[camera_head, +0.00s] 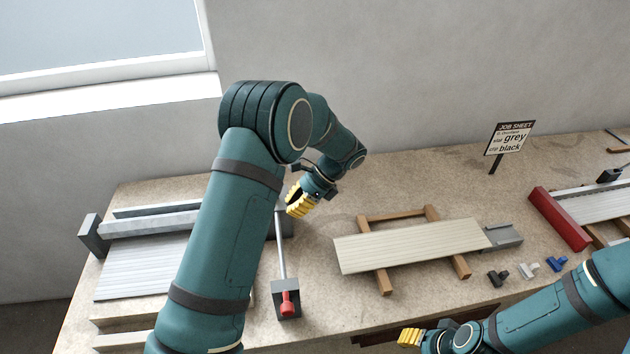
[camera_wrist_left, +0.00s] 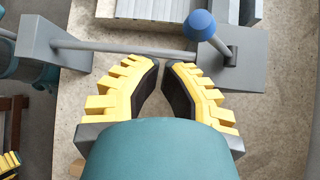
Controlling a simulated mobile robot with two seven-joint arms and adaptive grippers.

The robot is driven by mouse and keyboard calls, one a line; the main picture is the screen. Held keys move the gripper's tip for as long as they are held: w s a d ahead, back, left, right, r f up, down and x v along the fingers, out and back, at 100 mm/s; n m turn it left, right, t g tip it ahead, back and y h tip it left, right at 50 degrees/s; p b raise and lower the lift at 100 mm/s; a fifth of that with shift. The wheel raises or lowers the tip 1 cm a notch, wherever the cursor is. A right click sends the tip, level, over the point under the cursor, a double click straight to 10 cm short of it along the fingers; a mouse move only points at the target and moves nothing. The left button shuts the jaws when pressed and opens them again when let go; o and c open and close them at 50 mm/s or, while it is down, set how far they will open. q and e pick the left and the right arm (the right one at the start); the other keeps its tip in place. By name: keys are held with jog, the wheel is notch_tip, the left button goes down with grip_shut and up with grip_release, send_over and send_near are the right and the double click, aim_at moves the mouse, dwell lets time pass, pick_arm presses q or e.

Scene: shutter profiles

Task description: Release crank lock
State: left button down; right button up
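In the head view, a thin grey crank rod (camera_head: 280,250) runs to a dark grey block with a red knob (camera_head: 288,300). My left gripper (camera_head: 298,203) is by the rod's far end and hides part of it. In the left wrist view, the rod (camera_wrist_left: 130,48) crosses just beyond the fingertips, between a grey block (camera_wrist_left: 38,42) and another block bearing a blue ball-topped lever (camera_wrist_left: 200,25). My left gripper (camera_wrist_left: 162,66) is empty, with a narrow gap between its tips. My right gripper (camera_head: 410,338) is low at the front; its finger gap is unclear.
A slatted shutter panel (camera_head: 410,245) lies on wooden bars right of the crank. A grey slatted curtain (camera_head: 140,268) is at the left. A red block (camera_head: 558,218), small clips (camera_head: 528,269) and a job sheet sign (camera_head: 510,137) are at the right.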

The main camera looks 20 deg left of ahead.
pick_arm(q)
jog(key=w+d+r, duration=0.3)
jog(key=w+r, duration=0.2)
jog(key=w, duration=0.2)
jog(key=shift+w+d+r, duration=0.2)
jog(key=shift+w+d, duration=0.1)
jog(key=shift+d, duration=0.05)
jog(key=shift+s+f, duration=0.1)
